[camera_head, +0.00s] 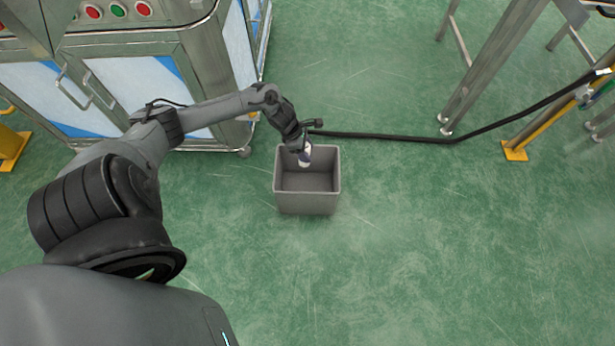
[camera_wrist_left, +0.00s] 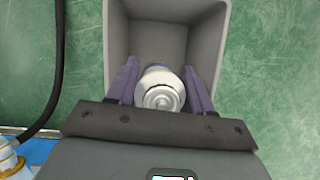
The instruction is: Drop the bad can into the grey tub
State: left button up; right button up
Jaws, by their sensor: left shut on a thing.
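The can (camera_head: 305,157) is white and dark, and sits at the far inner side of the grey tub's opening. In the left wrist view the can (camera_wrist_left: 160,90) shows its silvery domed end between the two purple-grey fingers. My left gripper (camera_head: 304,146) is shut on the can and holds it over the tub's opening; how deep it hangs cannot be told. The gripper also shows in the left wrist view (camera_wrist_left: 160,84). The grey tub (camera_head: 307,203) stands on the floor, and its visible inside looks empty apart from the can. My right gripper is not in view.
A steel machine cabinet (camera_head: 190,60) with coloured buttons stands at the left. A black cable (camera_head: 390,138) runs along the floor behind the tub to a metal frame (camera_head: 490,70) at the right. The green floor in front and right of the tub is clear.

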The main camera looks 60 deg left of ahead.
pick_arm(q)
jog(key=o, duration=1.1)
jog(key=shift+r, duration=0.1)
jog(key=p+v, duration=0.6)
jog(key=v, duration=0.4)
jog(key=shift+r, duration=0.3)
jog(key=shift+s, duration=0.15)
